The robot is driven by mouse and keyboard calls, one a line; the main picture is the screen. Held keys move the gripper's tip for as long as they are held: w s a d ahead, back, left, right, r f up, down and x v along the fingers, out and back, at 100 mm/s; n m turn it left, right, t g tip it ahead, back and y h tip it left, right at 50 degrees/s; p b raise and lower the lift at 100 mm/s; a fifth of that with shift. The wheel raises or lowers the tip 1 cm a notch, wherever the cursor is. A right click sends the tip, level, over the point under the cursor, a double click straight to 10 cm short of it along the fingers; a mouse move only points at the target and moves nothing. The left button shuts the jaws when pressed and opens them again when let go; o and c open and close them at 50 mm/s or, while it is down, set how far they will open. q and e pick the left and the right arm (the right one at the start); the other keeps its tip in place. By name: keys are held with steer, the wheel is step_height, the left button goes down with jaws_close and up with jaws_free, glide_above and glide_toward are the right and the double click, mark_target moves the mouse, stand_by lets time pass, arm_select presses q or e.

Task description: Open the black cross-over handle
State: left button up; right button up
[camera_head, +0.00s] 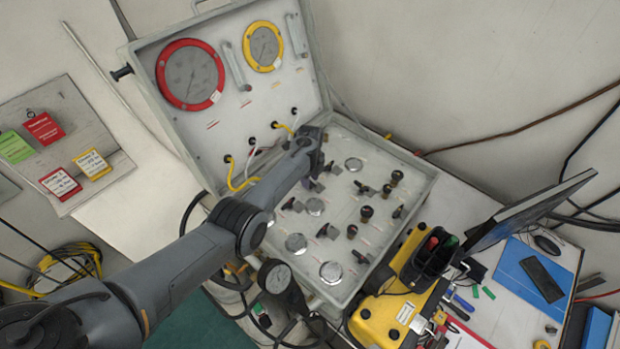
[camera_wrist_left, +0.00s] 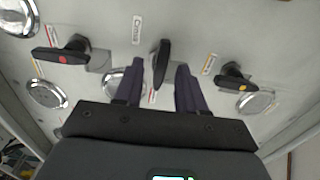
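The black cross-over handle (camera_wrist_left: 160,62) sits on the grey panel beside a label that reads like "Cross". It points along the picture's vertical, between the two dark fingers of my left gripper (camera_wrist_left: 160,68) in the left wrist view. Gaps show on both sides of the handle, so the fingers are open and apart from it. In the head view my left gripper (camera_head: 316,178) is over the upper left part of the panel, and the arm hides the cross-over handle. My right gripper is in neither view.
A red-marked handle (camera_wrist_left: 62,55) and a yellow-marked handle (camera_wrist_left: 236,75) flank the cross-over handle. Several round knobs and levers cover the panel (camera_head: 345,205). The open lid with a red gauge (camera_head: 190,74) and yellow gauge (camera_head: 263,46) stands behind. A yellow case (camera_head: 385,318) is at the front.

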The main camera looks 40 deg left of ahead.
arm_select(q)
jaws_close()
steer(key=shift+n, duration=0.3)
steer(key=n, duration=0.2)
steer(key=shift+n+p, duration=0.3)
steer(key=shift+p, duration=0.1)
steer(key=n, duration=0.5)
steer(key=shift+s+p, duration=0.1)
steer(key=shift+p, duration=0.25)
steer(key=n, duration=0.4)
steer(key=shift+n, duration=0.4)
steer(key=shift+d+n, duration=0.1)
steer(key=shift+n, duration=2)
